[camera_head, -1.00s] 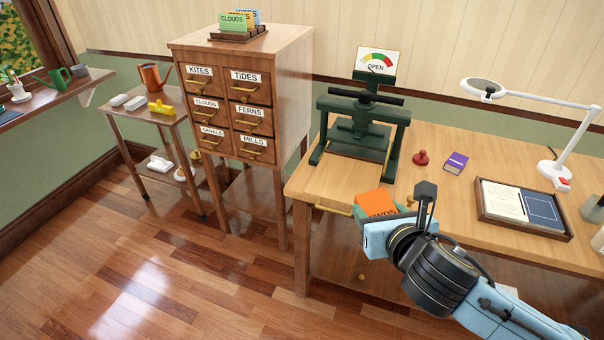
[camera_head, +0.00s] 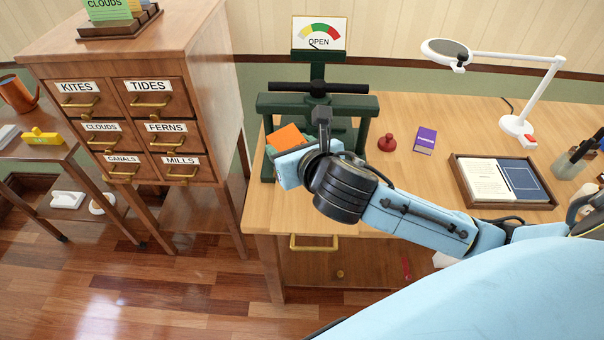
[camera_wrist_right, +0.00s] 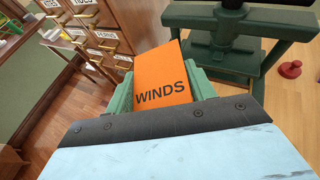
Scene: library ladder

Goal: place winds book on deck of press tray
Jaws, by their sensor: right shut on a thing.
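The orange winds book (camera_wrist_right: 163,80) is held in my right gripper (camera_wrist_right: 160,95), between its green fingers in the right wrist view. In the head view the book (camera_head: 287,137) shows as an orange patch at the tip of my right gripper (camera_head: 283,150). The green press (camera_head: 320,105) stands on the wooden desk just behind the book, with a dial sign (camera_head: 320,33) reading OPEN above it. The press tray's deck is largely hidden by my right gripper and arm. The press also shows in the wrist view (camera_wrist_right: 240,40), beyond and right of the book. My left gripper is out of view.
A red stamp (camera_head: 387,142), a purple box (camera_head: 425,140) and a framed tray (camera_head: 500,182) stand right of the press. A white lamp (camera_head: 520,125) stands at the back right. The card cabinet (camera_head: 135,70) is close on the left.

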